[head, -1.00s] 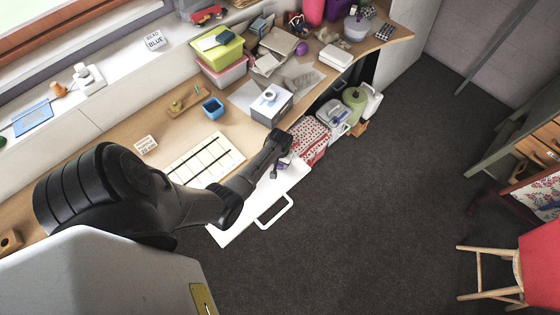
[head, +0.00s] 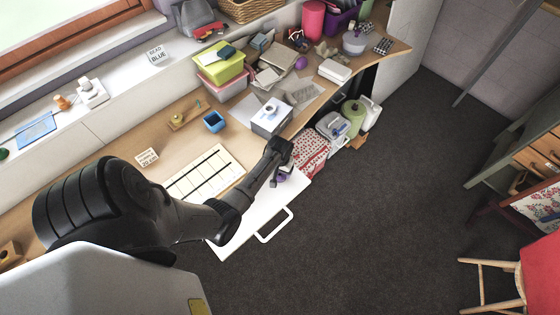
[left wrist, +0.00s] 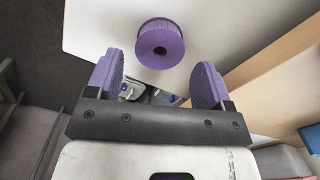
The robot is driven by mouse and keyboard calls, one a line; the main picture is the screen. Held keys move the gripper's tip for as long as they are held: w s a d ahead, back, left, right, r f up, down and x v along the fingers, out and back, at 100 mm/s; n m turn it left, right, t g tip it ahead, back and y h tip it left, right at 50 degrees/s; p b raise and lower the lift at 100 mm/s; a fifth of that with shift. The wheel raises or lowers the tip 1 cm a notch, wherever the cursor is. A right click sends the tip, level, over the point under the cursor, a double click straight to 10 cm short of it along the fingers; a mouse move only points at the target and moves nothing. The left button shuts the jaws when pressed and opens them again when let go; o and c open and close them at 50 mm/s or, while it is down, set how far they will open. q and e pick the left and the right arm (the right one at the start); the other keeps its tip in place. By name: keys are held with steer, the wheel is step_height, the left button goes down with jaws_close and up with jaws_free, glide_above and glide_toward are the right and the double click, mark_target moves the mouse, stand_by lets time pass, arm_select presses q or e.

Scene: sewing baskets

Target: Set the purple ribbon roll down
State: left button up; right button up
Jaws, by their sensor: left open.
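The purple ribbon roll (left wrist: 160,43) shows in the left wrist view, its round face with the dark centre hole turned to the camera. It is seen against a white surface (left wrist: 225,25), just beyond my fingertips. My left gripper (left wrist: 158,75) is open, its two purple-padded fingers standing apart with gaps to the roll. In the head view my left gripper (head: 281,170) is over the white board with a handle (head: 238,238). A small purple patch there is partly hidden, and I cannot tell whether it is roll or finger pad. My right gripper is not in view.
A cream ruled panel (head: 205,172) lies on the wooden desk, with a blue cup (head: 214,122) and a white-grey box (head: 271,117) behind.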

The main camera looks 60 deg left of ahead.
arm_select(q)
step_height(320, 180, up, 8)
steer(key=s+d+r+m+t, duration=0.1)
steer(key=s+d+r+m, duration=0.3)
steer(key=d, duration=0.7)
steer(key=s+d+r+m+t, duration=0.2)
steer(key=s+d+r+m, duration=0.3)
steer(key=s+d+r, duration=0.3)
steer(key=s+d, duration=0.4)
steer(key=s, duration=0.1)
steer(key=shift+d+m+t+p, duration=0.25)
steer(key=shift+m+t+p, duration=0.05)
steer(key=shift+p, duration=0.1)
steer(key=shift+s, duration=0.1)
